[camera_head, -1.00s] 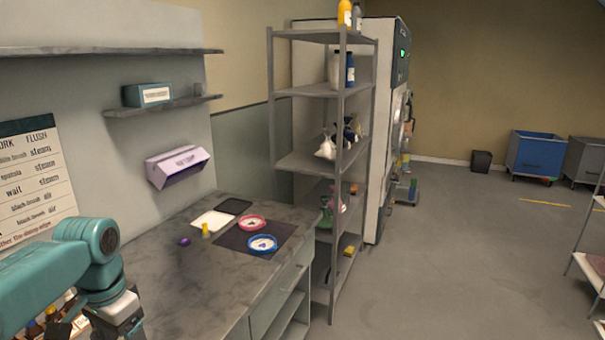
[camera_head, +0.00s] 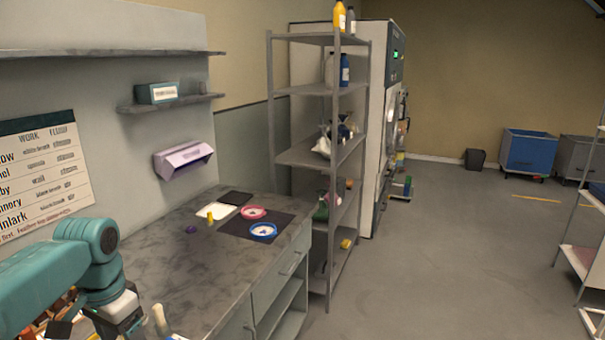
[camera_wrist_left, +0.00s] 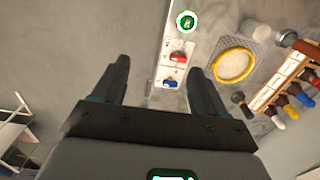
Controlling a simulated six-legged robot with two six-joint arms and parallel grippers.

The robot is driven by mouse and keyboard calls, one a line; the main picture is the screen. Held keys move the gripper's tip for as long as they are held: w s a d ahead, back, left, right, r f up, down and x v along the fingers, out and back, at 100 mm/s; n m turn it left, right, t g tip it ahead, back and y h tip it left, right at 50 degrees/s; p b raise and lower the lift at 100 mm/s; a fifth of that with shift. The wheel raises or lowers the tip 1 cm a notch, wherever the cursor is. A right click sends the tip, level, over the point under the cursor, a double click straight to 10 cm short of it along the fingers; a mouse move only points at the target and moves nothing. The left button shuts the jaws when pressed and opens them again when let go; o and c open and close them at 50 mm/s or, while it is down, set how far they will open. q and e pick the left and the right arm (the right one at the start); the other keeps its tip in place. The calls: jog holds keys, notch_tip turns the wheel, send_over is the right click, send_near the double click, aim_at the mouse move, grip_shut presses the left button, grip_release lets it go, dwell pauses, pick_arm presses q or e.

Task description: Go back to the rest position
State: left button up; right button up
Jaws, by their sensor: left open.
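My left arm comes in from the left in the head view, with its teal links over the near left end of the grey worktop (camera_head: 150,262). My left gripper (camera_wrist_left: 160,80) shows in the left wrist view with its two dark fingers spread apart and nothing between them. Beyond the fingers, a white panel with a red button (camera_wrist_left: 178,57) and a blue button (camera_wrist_left: 171,83) shows, with a round green light (camera_wrist_left: 187,21) above. My right gripper is in neither view.
On the worktop lie a dark mat (camera_head: 240,228), a pink dish (camera_head: 253,212), a blue dish (camera_head: 263,231) and a white tray (camera_head: 214,213). A grey shelf rack (camera_head: 309,92) stands past it. A brush rack (camera_wrist_left: 280,80) shows at right.

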pick_arm(q)
jog(key=s+d+f+h, duration=0.1)
jog(key=d+f, duration=0.3)
jog(key=f, duration=0.4)
jog(key=s+d+f+n+h, duration=0.1)
jog(key=d+f, duration=0.2)
jog(key=f, duration=0.5)
jog(key=d+f+h, duration=0.1)
jog(key=d+f, duration=0.3)
jog(key=f, duration=0.4)
jog(key=s+d+f+n, duration=0.2)
jog(key=s+d+f, duration=0.2)
jog(key=s+f, duration=0.3)
jog(key=s+d+f+n+h, duration=0.1)
jog(key=s+d+f+n, duration=0.2)
jog(key=s+f, duration=0.4)
jog(key=s+d, duration=0.1)
jog(key=s, duration=0.4)
jog(key=shift+s+d+n, duration=0.2)
jog(key=shift+n, duration=0.1)
